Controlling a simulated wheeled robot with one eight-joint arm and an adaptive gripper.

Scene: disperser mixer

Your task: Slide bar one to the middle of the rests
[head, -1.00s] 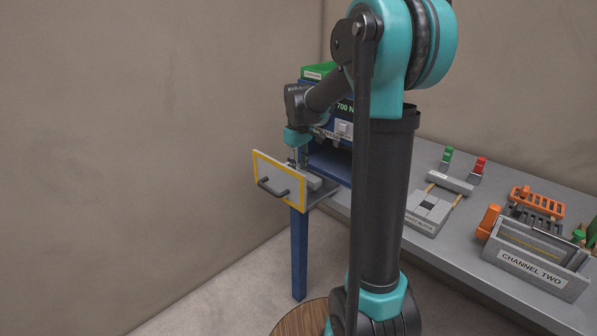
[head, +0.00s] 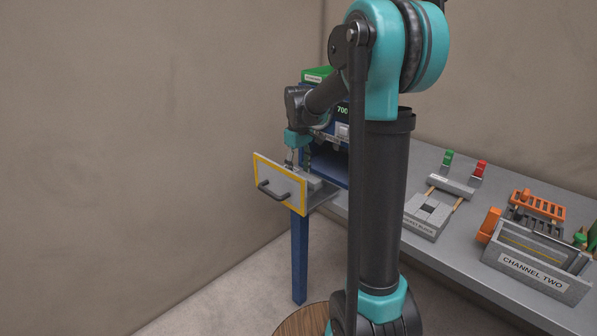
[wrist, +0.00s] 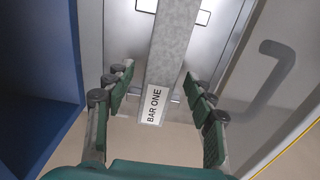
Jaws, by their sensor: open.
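Bar one (wrist: 170,60) is a long grey metal bar with a white BAR ONE label on its near end. In the wrist view it runs up the picture between my gripper's fingers. My gripper (wrist: 157,84) is open, with one green-padded finger on each side of the bar; a gap shows on both sides. In the head view my gripper (head: 298,162) points down behind the yellow-edged front panel, over the extended tray. The bar shows there only as a small grey piece (head: 314,183). The rests under the bar cannot be made out clearly.
The yellow-edged panel (head: 262,171) with a dark handle (head: 272,191) stands close in front of my gripper. The blue machine housing (wrist: 35,75) is close on the left in the wrist view. A grey bench (head: 460,240) with fixtures lies to the right.

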